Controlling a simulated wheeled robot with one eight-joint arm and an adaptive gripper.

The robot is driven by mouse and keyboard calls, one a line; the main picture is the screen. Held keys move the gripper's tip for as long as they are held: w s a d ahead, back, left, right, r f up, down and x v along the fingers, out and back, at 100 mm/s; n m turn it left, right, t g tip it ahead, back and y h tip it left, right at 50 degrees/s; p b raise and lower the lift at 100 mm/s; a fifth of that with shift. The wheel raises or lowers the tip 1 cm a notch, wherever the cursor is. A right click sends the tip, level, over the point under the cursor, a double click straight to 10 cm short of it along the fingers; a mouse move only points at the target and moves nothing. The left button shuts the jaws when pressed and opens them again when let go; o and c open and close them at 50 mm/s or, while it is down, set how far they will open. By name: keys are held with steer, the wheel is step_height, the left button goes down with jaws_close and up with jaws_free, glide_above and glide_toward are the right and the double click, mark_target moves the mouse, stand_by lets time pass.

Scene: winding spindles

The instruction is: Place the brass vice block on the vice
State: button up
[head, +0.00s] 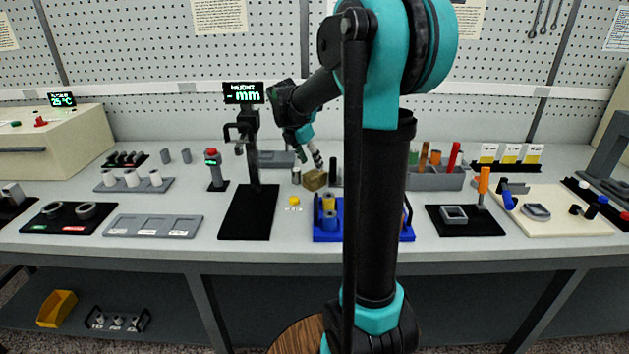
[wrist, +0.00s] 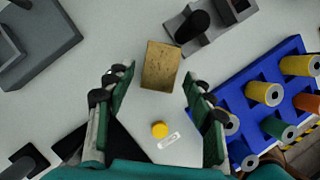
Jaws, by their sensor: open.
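The brass vice block (wrist: 161,65) is a tan-gold block lying on the grey bench, just beyond and between my fingertips in the wrist view. It also shows in the head view (head: 315,180), below my gripper (head: 317,160). My gripper (wrist: 159,78) is open, with its green-padded fingers apart and nothing held between them. A grey fixture with a dark round knob (wrist: 196,22) stands just up and right of the block and looks like the vice. In the head view my arm hides much of that area.
A blue rack (head: 327,236) with coloured spools stands near the block, to the right in the wrist view. A small yellow disc (head: 294,200) lies on the bench. The black-based gauge stand (head: 250,212) is to the left. A grey tray (head: 275,159) is behind it.

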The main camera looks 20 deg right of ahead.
mark_target(314, 173)
steer(key=shift+s+x, duration=0.15)
steer(key=shift+x, duration=1.05)
steer(key=shift+s+x, duration=0.15)
steer(key=shift+x, duration=1)
steer(key=shift+a+f, duration=0.15)
steer(key=shift+a, duration=0.1)
steer(key=shift+c, duration=0.5)
jaws_close()
